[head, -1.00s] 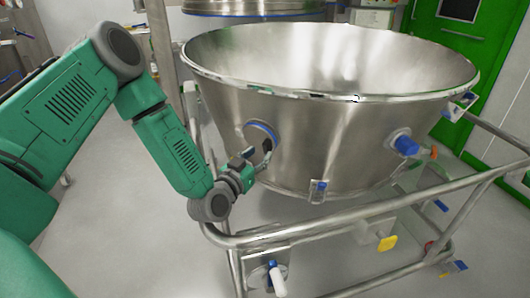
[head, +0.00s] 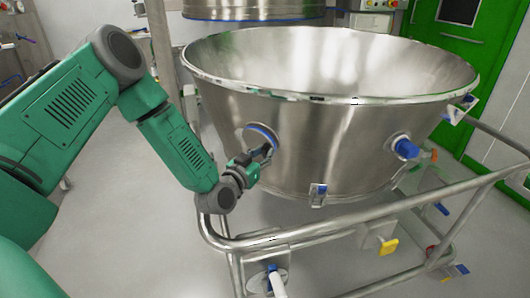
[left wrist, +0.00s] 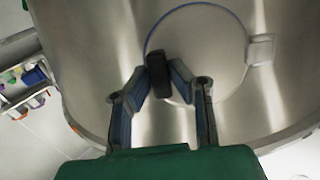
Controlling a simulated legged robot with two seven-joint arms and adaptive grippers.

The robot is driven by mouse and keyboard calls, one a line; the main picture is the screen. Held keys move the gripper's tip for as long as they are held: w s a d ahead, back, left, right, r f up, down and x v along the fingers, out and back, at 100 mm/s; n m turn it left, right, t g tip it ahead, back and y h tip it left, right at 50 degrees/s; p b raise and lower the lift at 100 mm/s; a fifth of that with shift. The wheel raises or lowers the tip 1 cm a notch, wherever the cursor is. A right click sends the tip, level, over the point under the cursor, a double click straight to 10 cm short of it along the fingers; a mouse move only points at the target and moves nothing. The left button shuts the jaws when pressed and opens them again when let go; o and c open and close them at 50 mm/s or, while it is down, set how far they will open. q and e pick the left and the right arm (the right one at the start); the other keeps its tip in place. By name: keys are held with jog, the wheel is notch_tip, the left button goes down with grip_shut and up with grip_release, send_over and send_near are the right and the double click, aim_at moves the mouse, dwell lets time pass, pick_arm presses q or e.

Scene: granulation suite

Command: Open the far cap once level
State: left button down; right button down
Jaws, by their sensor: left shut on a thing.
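A round metal cap with a blue rim (head: 261,134) sits on the left side of the large steel bowl (head: 330,130). In the left wrist view the cap (left wrist: 215,55) fills the upper middle, its blue edge in place around it. A dark block-like handle (left wrist: 158,75) stands on the cap's left part. My left gripper (head: 262,156) is at the cap; in the wrist view its fingers (left wrist: 159,80) close on the handle from both sides. A second port with a blue cap (head: 405,147) is on the bowl's right side. My right gripper is not in view.
A tubular steel frame (head: 330,229) runs around and below the bowl, close under my left wrist. A small latch (head: 318,193) hangs on the bowl's lower front. A blue-and-white valve handle (head: 276,280) and a yellow handle (head: 388,246) are lower down. Floor is open at left.

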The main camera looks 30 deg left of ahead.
pick_arm(q)
jog(key=s+m+h, duration=0.1)
jog(key=s+a+m+h+p, duration=0.1)
jog(key=s+f+m+h, duration=0.1)
jog(key=shift+s+a+h+p, duration=0.3)
jog(key=shift+a+p, duration=0.05)
jog(key=c, duration=1.6)
grip_release()
jog(key=shift+o, duration=0.6)
jog(key=shift+a, duration=0.15)
